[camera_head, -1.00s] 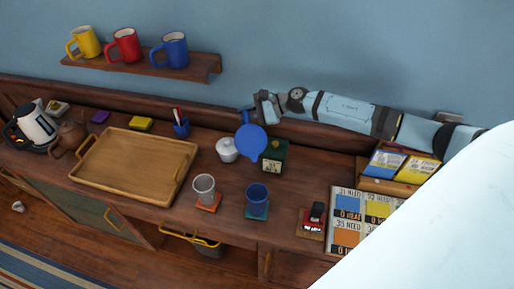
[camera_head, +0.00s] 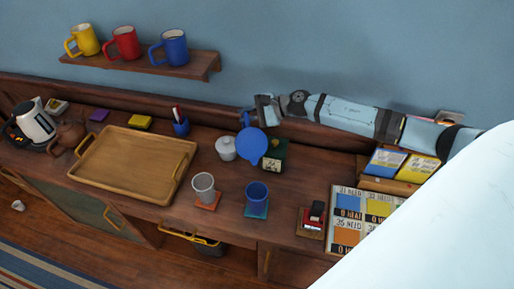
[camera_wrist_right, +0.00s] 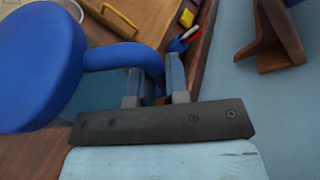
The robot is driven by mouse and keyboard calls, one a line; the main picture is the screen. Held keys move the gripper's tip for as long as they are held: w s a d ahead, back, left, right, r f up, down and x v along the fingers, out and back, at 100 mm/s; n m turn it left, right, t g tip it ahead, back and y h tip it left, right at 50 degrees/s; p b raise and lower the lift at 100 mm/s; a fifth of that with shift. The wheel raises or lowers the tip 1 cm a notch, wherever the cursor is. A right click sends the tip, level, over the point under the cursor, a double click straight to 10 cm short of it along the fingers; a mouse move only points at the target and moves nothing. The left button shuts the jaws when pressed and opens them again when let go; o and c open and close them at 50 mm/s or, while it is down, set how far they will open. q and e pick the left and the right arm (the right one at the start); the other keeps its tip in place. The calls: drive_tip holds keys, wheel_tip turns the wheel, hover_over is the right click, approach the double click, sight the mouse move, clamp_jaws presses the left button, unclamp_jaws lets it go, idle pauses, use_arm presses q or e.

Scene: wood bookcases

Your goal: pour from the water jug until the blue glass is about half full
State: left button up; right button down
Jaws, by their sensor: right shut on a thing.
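The blue water jug (camera_head: 252,146) hangs in the air over the back of the wooden counter. My right gripper (camera_head: 249,115) is shut on its handle, which also shows between the fingers in the right wrist view (camera_wrist_right: 120,55). The jug's round blue body (camera_wrist_right: 38,65) fills the left of that view; its water cannot be seen. The blue glass (camera_head: 257,193) stands upright on a teal coaster (camera_head: 256,211), in front of and below the jug and apart from it. Its fill level is too dark to tell. My left gripper is not in view.
A grey glass (camera_head: 203,186) on an orange coaster stands left of the blue glass. A white lidded pot (camera_head: 226,148) and a dark green box (camera_head: 273,155) are close to the jug. A wooden tray (camera_head: 134,197) lies left; a red-and-black stamp (camera_head: 312,218) stands right.

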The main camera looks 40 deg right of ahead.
drive_tip(key=shift+a, duration=0.2)
drive_tip(key=shift+s+d+f, duration=0.1)
drive_tip(key=shift+s+d, duration=0.05)
drive_tip(key=shift+s+a+n+b, duration=0.1)
drive_tip(key=shift+a+n+b, duration=0.2)
drive_tip(key=shift+b, duration=0.1)
drive_tip(key=shift+d+f+t, duration=0.15)
drive_tip(key=shift+d+t, duration=0.05)
drive_tip(key=shift+t, duration=0.1)
drive_tip(key=shift+s+a, duration=0.2)
drive_tip(key=shift+d+f+n+b, duration=0.1)
drive_tip(key=shift+f+n+b, duration=0.05)
drive_tip(key=shift+n+b, duration=0.2)
drive_tip(key=shift+s, duration=0.15)
drive_tip(key=shift+f+b, duration=0.15)
drive_tip(key=shift+b, duration=0.15)
drive_tip(key=shift+s+a, duration=0.1)
drive_tip(key=shift+a, duration=0.1)
